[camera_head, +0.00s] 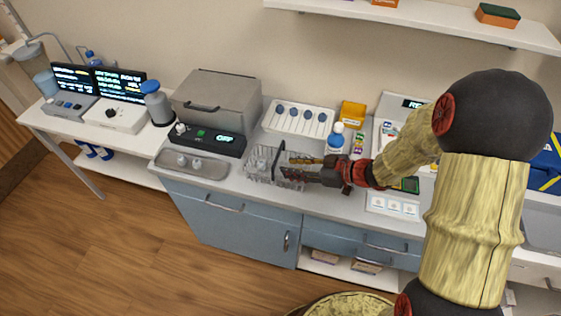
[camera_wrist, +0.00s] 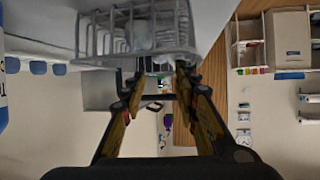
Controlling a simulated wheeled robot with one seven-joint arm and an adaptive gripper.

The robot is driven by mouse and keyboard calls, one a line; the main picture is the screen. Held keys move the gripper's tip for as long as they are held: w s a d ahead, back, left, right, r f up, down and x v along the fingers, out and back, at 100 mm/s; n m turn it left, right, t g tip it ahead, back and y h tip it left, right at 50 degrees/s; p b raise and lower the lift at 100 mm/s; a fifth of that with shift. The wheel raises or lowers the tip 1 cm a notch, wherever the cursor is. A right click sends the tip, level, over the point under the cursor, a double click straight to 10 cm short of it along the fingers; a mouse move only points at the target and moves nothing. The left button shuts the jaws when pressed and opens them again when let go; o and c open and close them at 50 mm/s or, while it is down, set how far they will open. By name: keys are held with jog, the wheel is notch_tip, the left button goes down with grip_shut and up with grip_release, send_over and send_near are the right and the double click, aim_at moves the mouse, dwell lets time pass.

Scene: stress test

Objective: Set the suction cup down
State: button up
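My gripper (camera_head: 291,167) reaches in from the right, with its two fingers at the right side of a wire basket (camera_head: 262,181) on the counter. In the wrist view the fingertips (camera_wrist: 159,76) are apart, just below the basket (camera_wrist: 95,41) in the picture. I see no object clearly held between them. Pale, blurred items (camera_wrist: 143,32) show inside the basket, and I cannot tell what they are. I cannot surely pick out the suction cup. Two small whitish pieces (camera_head: 189,162) sit in a shallow grey metal tray (camera_head: 214,172) left of the basket.
A grey boxy machine (camera_head: 215,100) with an OFF display stands behind the tray. A white rack (camera_head: 297,120), a yellow bin (camera_head: 352,114) and a blue-capped bottle (camera_head: 336,139) stand behind the basket. A panel with buttons (camera_head: 393,206) lies to the right. The counter front is narrow.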

jog(key=shift+p+v, duration=0.35)
jog(key=shift+v, duration=1)
